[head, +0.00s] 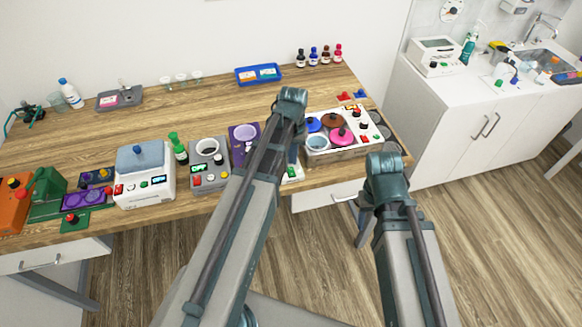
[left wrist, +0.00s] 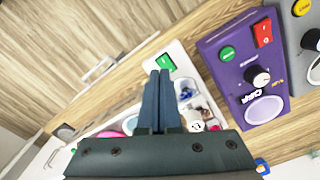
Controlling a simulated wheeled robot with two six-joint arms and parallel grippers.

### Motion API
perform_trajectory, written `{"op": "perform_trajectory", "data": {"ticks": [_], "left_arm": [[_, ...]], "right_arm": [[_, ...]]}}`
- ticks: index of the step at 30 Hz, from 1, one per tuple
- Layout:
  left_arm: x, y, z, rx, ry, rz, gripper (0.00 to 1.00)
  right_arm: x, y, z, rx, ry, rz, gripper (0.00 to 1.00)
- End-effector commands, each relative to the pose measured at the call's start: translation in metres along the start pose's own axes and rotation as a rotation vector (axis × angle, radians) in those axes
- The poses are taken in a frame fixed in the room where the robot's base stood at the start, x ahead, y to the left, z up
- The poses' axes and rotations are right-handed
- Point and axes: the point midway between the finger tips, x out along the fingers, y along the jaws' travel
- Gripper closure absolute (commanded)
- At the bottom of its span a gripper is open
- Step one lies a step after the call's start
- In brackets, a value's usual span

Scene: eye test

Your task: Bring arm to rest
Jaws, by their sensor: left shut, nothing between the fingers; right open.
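My left arm (head: 240,205) reaches up over the workbench (head: 110,143) and bends at its top. My left gripper (left wrist: 159,74) is shut and empty, with its two dark blue fingers together. In the left wrist view it is over a white device with a green switch (left wrist: 166,63), left of a purple device (left wrist: 236,66). In the head view the forearm mostly hides this gripper. My right arm (head: 402,240) is bent in front of the bench's right end, and I cannot make out its gripper.
A white device with coloured round lids (head: 372,140) stands near the bench's right end. A grey device (head: 210,172) and a white device with a blue-grey lid (head: 153,190) stand left of my left arm. A sink counter (head: 470,95) is at right. Floor is clear at lower right.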

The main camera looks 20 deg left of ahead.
Motion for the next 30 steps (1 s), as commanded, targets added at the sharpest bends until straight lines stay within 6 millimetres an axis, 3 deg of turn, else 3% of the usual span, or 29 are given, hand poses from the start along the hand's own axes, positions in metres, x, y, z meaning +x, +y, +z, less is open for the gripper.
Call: {"op": "perform_trajectory", "data": {"ticks": [13, 16, 20, 24, 30], "left_arm": [[0.000, 0.000, 0.000, 0.000, 0.000, 0.000, 1.00], [0.002, 0.011, 0.009, 0.024, -0.003, -0.004, 1.00], [0.007, 0.052, 0.048, 0.120, -0.014, -0.027, 1.00], [0.013, 0.096, 0.098, 0.248, -0.028, -0.060, 1.00], [0.017, 0.129, 0.146, 0.372, -0.036, -0.096, 1.00]], "right_arm": [[0.000, 0.000, 0.000, 0.000, 0.000, 0.000, 0.50], [0.002, 0.000, 0.000, 0.000, 0.000, 0.000, 0.50], [0.007, -0.001, 0.000, 0.000, 0.000, 0.000, 0.50], [0.013, -0.001, -0.001, 0.001, 0.000, 0.000, 0.50], [0.018, -0.002, -0.001, 0.001, 0.000, 0.000, 0.50]]}}
